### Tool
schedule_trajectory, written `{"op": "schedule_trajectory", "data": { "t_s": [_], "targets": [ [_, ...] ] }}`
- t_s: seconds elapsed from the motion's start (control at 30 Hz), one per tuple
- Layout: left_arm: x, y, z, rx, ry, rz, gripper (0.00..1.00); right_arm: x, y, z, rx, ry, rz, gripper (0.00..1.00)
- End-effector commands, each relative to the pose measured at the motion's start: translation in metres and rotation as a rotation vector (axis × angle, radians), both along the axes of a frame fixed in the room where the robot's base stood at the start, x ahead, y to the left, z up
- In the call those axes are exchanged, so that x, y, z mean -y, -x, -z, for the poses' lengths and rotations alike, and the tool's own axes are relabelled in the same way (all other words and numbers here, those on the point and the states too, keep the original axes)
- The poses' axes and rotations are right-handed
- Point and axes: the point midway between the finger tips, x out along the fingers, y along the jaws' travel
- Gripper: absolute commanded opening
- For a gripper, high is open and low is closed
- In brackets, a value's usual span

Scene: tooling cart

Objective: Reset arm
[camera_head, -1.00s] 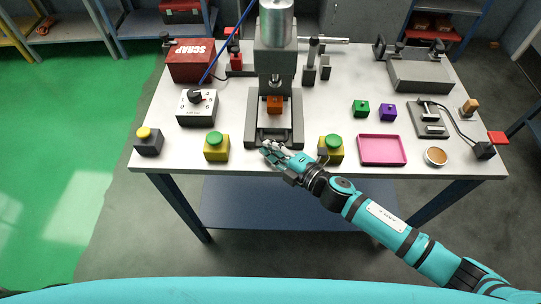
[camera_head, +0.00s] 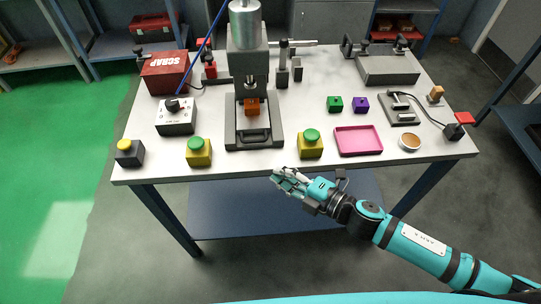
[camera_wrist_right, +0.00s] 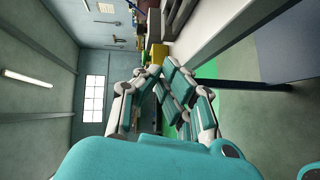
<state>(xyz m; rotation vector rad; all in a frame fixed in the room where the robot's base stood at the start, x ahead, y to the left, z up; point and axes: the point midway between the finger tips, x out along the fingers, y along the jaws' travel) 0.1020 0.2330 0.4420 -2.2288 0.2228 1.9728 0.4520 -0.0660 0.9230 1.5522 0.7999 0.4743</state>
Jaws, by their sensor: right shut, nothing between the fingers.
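My right gripper (camera_head: 278,178) is shut and empty. It hangs in front of the table's front edge, below the press, with its arm coming in from the lower right. In the right wrist view its fingers (camera_wrist_right: 158,72) come together at the tips, with nothing between them. The white table (camera_head: 330,80) stands in front of me. An orange block (camera_head: 252,107) sits in the press (camera_head: 247,60), above the press base. My left gripper is not in view.
Two yellow boxes with green buttons (camera_head: 199,151) (camera_head: 310,143) stand near the front edge. A red scrap box (camera_head: 166,73) stands at the back left. The floor before the table is clear.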

Motion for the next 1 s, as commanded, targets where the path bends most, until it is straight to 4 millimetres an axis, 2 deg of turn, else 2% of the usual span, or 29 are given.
{"op": "schedule_trajectory", "data": {
  "t_s": [0.2,0.33,0.43,0.53,0.6,0.7,0.83,1.0],
  "targets": [
    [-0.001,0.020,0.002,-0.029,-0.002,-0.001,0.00,0.002,0.002,-0.001,0.000,-0.001,0.000,0.00],
    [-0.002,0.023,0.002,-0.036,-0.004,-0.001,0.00,0.003,-0.003,-0.007,-0.044,-0.048,0.078,0.00],
    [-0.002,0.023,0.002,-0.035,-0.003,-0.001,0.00,0.014,-0.011,-0.014,-0.161,-0.153,0.266,0.00],
    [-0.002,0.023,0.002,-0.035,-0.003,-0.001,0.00,0.042,-0.010,-0.010,-0.373,-0.297,0.541,0.00],
    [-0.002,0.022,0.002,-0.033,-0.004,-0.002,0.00,0.067,0.003,0.001,-0.542,-0.385,0.732,0.00],
    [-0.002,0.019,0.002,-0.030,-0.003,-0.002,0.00,0.093,0.031,0.019,-0.743,-0.465,0.936,0.00],
    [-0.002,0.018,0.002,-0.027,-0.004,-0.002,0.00,0.114,0.069,0.036,-0.941,-0.524,1.122,0.00],
    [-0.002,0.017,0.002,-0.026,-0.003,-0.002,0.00,0.130,0.118,0.051,-1.150,-0.567,1.302,0.00]
  ]
}}
